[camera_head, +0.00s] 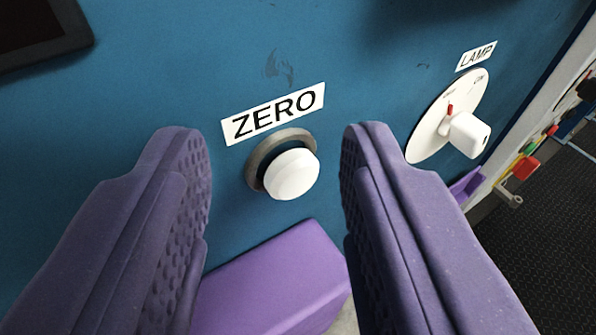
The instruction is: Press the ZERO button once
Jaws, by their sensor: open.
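The ZERO button (292,175) is a round white cap in a grey ring on a blue panel. A white label reading ZERO (273,113) is above it. My gripper (275,150) has two purple textured fingers, one on each side of the picture. They are open with nothing between them. The button shows in the gap between the fingertips, nearer the right finger in the picture. I cannot tell how far the fingertips are from the panel.
The blue panel (180,60) fills most of the view. A white LAMP knob (467,135) with a round dial is at the right. A dark screen (38,30) is at the upper left. A purple block (280,280) is below the button. Dark floor (545,220) shows at the right.

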